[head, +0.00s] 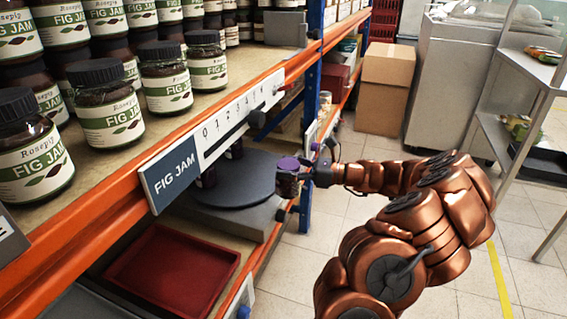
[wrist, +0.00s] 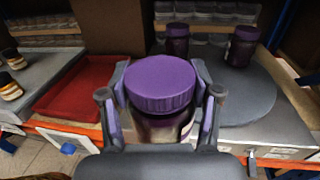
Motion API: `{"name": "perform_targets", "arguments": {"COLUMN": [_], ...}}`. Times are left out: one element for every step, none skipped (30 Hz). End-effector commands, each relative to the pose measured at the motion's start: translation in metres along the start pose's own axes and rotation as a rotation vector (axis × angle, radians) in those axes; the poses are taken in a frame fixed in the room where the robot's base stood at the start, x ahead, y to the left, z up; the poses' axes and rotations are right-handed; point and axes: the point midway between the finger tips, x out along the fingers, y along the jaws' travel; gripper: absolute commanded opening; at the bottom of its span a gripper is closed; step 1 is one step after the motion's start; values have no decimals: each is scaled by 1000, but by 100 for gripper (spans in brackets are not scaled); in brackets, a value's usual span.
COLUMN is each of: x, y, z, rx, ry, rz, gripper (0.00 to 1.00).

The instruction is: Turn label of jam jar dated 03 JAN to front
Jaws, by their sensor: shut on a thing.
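My gripper (wrist: 160,112) is shut on a jar with a purple lid (wrist: 160,85), one finger on each side. A pale patch shows on the jar below the lid, but no date can be read. In the head view the held jar (head: 287,183) is at the front right of a dark grey round turntable (head: 240,188), close to its edge. I cannot tell whether the jar touches a surface. Two more purple-lidded jars, one on the left (wrist: 177,40) and one on the right (wrist: 242,46), stand on the turntable; their dates are not legible.
A red tray (head: 170,268) lies left of the turntable. Above is an orange shelf edge with a fig jam sign (head: 172,175) and several fig jam jars (head: 110,108). A blue post (head: 312,92) stands behind my gripper. The aisle floor on the right is open.

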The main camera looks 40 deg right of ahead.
Motion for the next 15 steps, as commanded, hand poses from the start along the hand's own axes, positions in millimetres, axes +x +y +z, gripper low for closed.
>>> {"name": "perform_targets", "arguments": {"x": [-1, -1, -2, -2, -2, -2, -2, -2, -2, -2, -1, -1, -1, 0, 1], "y": [1, 1, 1, 2, 2, 2, 2, 2, 2, 2, 1, 1, 0, -1, -4], "z": [2, 1, 1, 1, 1, 1, 1, 1, 1, 1, 1, 1, 0, 0, -2], "rx": [-1, -1, -1, -1, -1, -1, -1, -1, -1, 0, 0, 0, 1, 3, 6], "ry": [-2, -2, -1, -1, -2, -1, -2, -2, -2, -2, -2, -2, -1, -1, 1], "rz": [-1, -1, 0, 0, 0, 0, 0, 0, 0, 0, 0, 0, -1, -1, -3], "gripper": [0, 0, 0, 0, 0, 0, 0, 0, 0, 0, 0, 0, 0, 0, 0]}}
